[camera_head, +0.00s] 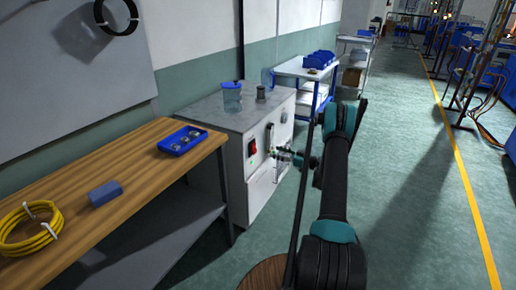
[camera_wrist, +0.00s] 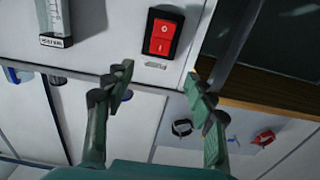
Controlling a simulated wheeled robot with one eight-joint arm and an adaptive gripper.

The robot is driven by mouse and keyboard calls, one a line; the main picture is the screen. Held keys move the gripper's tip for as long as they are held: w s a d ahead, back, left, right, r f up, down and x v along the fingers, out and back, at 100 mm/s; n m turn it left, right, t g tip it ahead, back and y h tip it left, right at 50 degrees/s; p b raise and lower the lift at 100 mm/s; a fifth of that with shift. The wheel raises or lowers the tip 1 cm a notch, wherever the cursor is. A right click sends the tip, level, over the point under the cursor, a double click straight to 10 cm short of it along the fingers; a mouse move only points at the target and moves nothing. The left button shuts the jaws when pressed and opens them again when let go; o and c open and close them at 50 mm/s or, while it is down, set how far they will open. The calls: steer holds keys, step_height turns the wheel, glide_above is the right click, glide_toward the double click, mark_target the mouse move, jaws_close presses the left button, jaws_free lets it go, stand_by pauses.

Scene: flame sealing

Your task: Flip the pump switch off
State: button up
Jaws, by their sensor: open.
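The pump switch is a red rocker in a black frame on the front of a white cabinet (camera_head: 235,180). It shows in the head view (camera_head: 252,147) and near the top middle of the wrist view (camera_wrist: 163,34). Its rocker has pale marks on upper and lower halves; I cannot tell which half is pressed in. My gripper (camera_wrist: 158,82) is open, its two green fingers spread below the switch in the wrist view, with nothing between them. In the head view my gripper (camera_head: 283,154) is close to the cabinet front, right of the switch.
A flow meter (camera_wrist: 53,20) sits left of the switch. A wooden bench (camera_head: 130,165) with a blue tray (camera_head: 182,140) stands left of the cabinet.

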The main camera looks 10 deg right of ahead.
mark_target(254, 146)
steer(key=x, duration=1.2)
steer(key=shift+c, duration=0.5)
